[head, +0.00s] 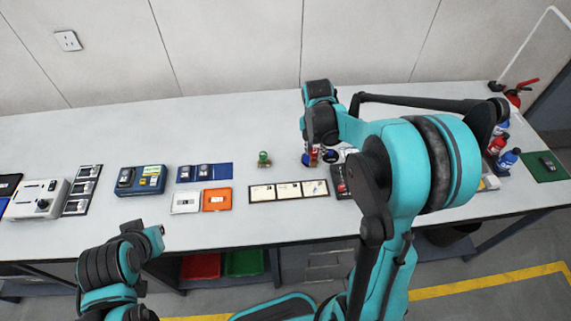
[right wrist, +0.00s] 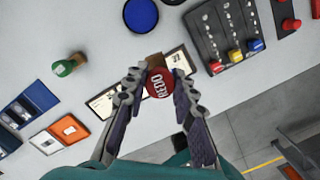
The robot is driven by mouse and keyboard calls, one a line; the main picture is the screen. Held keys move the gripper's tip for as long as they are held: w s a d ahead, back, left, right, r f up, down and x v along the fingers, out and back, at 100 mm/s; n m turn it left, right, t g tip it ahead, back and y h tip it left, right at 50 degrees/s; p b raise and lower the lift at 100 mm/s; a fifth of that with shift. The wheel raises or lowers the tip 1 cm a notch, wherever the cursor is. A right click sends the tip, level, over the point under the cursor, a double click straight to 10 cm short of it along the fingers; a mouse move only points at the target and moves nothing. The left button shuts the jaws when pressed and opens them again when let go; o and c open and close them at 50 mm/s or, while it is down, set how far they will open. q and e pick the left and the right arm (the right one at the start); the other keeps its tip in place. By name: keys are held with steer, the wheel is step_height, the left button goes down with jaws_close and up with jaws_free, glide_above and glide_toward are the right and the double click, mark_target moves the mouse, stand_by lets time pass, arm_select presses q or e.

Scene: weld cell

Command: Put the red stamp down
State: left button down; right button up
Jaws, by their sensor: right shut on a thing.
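My right gripper (right wrist: 160,86) is shut on the red stamp (right wrist: 160,83), whose round top reads "REDO" in the right wrist view. In the head view the red stamp (head: 312,158) shows small below my right gripper (head: 318,150), over the worktable. The stamp is in front of a strip with three cards (head: 288,191) in the right wrist view and hides part of it. Whether the stamp's base touches anything cannot be told.
A green-topped stamp (head: 264,159) stands left of the red one. An orange box (head: 217,199) and a white box (head: 186,201) lie further left. A round blue disc (right wrist: 140,15) and a dark panel with coloured knobs (right wrist: 225,35) are close by. The table (head: 235,120) is bare behind.

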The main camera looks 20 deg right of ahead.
steer(key=shift+w+r+n, duration=0.3)
steer(key=shift+w+n, duration=0.35)
steer(key=shift+n, duration=0.25)
steer(key=shift+w+a+f+b, duration=0.6)
steer(key=shift+w+a+f, duration=0.6)
steer(key=shift+w+f, duration=0.45)
steer(key=shift+w+a+f+b, duration=0.55)
steer(key=shift+w+a+f, duration=0.8)
steer(key=shift+f, duration=0.65)
steer(key=shift+w+a+f+b, duration=0.6)
steer(key=shift+w+a+f, duration=0.5)
steer(key=shift+w+f, duration=0.6)
steer(key=shift+s, duration=0.2)
steer(key=shift+f, duration=0.15)
steer(key=o, duration=0.5)
steer(key=shift+f, duration=0.1)
steer(key=o, duration=0.4)
